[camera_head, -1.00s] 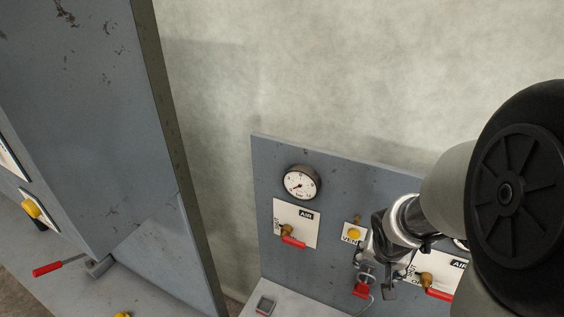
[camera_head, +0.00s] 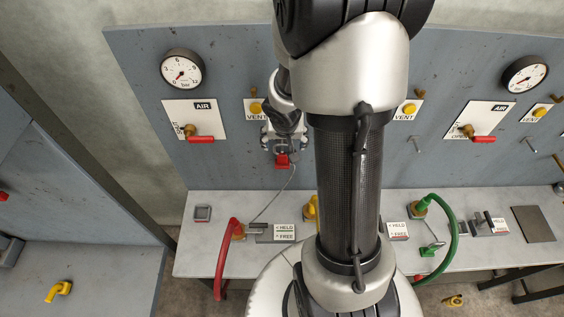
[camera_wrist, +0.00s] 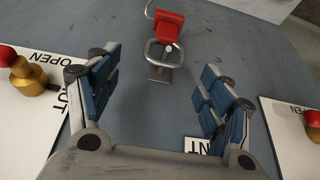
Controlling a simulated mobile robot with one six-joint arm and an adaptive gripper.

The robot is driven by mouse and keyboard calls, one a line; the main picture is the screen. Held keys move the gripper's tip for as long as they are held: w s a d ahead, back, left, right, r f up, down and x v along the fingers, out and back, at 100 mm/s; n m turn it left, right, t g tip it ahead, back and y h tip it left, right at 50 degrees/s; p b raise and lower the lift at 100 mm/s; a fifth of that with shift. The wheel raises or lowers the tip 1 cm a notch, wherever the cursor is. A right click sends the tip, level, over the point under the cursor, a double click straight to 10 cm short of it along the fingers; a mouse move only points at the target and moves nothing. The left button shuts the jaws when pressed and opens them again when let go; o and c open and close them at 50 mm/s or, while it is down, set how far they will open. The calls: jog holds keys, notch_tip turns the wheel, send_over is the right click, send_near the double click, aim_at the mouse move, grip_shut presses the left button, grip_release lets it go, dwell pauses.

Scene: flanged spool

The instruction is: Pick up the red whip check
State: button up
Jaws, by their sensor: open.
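My gripper (camera_head: 279,140) is right above the red block in the head view. In the wrist view my gripper (camera_wrist: 158,70) is open, blue pads apart, with nothing clamped between them. My arm hides part of the panel.
A grey panel (camera_head: 235,80) carries gauges, AIR plates and red-handled valves. The bench (camera_head: 200,235) below holds a red hose (camera_head: 228,262), a green hose (camera_head: 452,245) and HELD/FREE plates. A grey cabinet (camera_head: 70,200) stands at left.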

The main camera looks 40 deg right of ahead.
aim_at(282, 145)
jog(key=b+x, duration=0.1)
jog(key=x, duration=0.1)
jog(key=b+x, duration=0.1)
jog(key=x, duration=0.2)
jog(key=shift+w+a+f+b, duration=0.1)
jog(key=shift+w+a+b, duration=0.1)
jog(key=shift+b, duration=0.2)
jog(key=c, duration=1.3)
jog(key=shift+r, duration=0.25)
